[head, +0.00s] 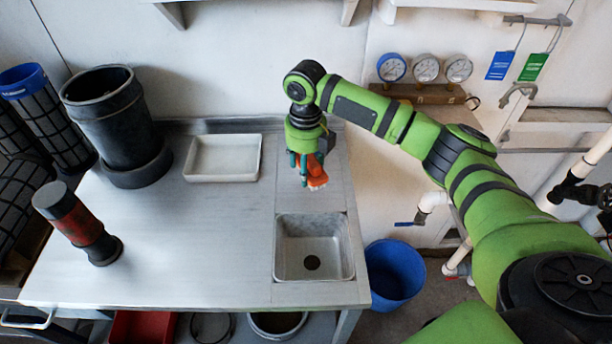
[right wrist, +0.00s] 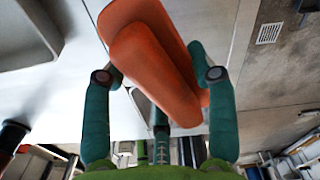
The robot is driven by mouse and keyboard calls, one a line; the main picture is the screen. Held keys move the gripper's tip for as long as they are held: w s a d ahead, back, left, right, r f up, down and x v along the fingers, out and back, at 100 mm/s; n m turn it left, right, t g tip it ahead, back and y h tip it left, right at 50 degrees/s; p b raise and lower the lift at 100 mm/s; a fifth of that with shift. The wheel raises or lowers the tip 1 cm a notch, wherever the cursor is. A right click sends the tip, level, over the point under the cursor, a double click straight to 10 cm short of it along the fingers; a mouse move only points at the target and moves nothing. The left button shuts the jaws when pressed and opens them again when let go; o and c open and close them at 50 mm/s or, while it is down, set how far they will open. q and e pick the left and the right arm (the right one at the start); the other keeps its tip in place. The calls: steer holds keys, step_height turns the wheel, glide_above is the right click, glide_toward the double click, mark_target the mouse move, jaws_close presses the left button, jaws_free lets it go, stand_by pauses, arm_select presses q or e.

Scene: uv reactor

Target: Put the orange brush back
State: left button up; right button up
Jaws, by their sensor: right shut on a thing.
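The orange brush (head: 315,166) has pale bristles low down in the head view. My right gripper (head: 300,160) is shut on it, over the back right part of the steel counter (head: 200,245), behind the sink. In the right wrist view the orange brush body (right wrist: 155,60) sits between the teal fingers of the gripper (right wrist: 160,75). I cannot tell whether the bristles touch the counter. An empty white tray (head: 222,157) lies on the counter left of the brush. My left gripper is not in view.
A sink (head: 314,245) is set into the counter's right side. A black cylinder (head: 112,120) and a red-and-black cylinder (head: 78,222) stand at the left. A blue bucket (head: 395,275) is on the floor right of the counter. The counter's middle is clear.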

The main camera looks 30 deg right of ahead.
steer(key=shift+f, duration=2.05)
steer(key=o, duration=1)
steer(key=shift+f, duration=0.15)
step_height(320, 180, up, 12)
steer(key=shift+r, duration=0.2)
